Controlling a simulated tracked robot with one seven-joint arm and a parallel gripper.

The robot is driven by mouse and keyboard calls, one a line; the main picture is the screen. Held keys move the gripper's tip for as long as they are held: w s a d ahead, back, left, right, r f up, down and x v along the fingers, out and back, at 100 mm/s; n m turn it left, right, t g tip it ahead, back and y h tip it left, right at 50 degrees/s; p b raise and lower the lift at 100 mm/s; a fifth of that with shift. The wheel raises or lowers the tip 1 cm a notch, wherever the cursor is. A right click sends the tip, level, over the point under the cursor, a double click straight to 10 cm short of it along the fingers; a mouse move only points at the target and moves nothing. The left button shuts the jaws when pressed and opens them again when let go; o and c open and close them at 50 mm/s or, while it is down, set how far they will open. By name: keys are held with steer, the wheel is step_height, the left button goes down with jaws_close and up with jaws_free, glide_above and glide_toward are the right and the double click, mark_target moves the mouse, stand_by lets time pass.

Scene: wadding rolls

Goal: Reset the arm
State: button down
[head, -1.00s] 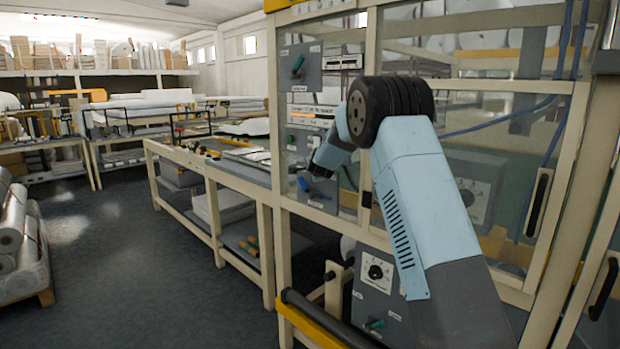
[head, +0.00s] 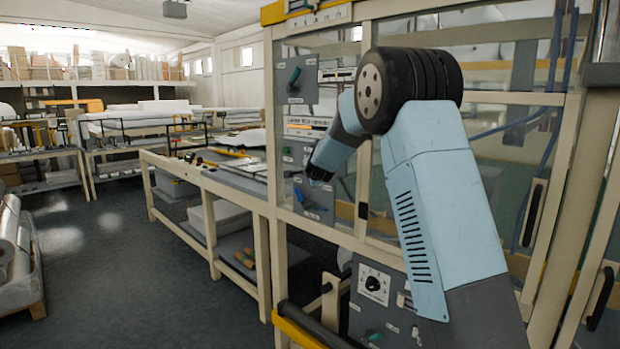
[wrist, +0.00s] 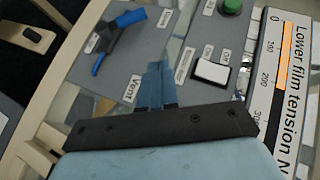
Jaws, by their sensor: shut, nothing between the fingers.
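My arm, light blue and grey with a black joint, rises at the right of the head view and bends down to the left. My gripper (head: 318,178) is at its end, small in the head view, in front of the machine's control panels. In the wrist view my gripper (wrist: 157,85) shows blue fingers close together with nothing between them. Whether the fingers touch the panel I cannot tell.
The machine's cream frame (head: 370,150) with clear panes stands close around my arm. A long workbench (head: 215,185) runs back to its left. Wrapped rolls (head: 20,255) lie at the far left. The grey floor (head: 110,260) between is open.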

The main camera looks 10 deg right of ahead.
steer(key=s+d+r+n+g+y, duration=0.15)
steer(key=s+r+n, duration=0.25)
steer(key=s, duration=0.9)
steer(key=s+d+r+n+g, duration=0.25)
steer(key=s+r, duration=0.25)
steer(key=s, duration=0.9)
steer(key=s+d+f+n+g, duration=0.1)
steer(key=s+d+f+n, duration=0.1)
steer(key=s, duration=0.9)
steer(key=s+d+f+n+g+h, duration=0.1)
steer(key=s+f+n, duration=0.2)
steer(key=s, duration=0.8)
steer(key=s+d+f+n+g+h, duration=0.1)
steer(key=s+d+f+n, duration=0.1)
steer(key=s, duration=0.9)
steer(key=shift+s+d+f+n+g, duration=0.15)
steer(key=shift+d+f+n+g, duration=0.05)
steer(key=shift+d+n+g, duration=0.2)
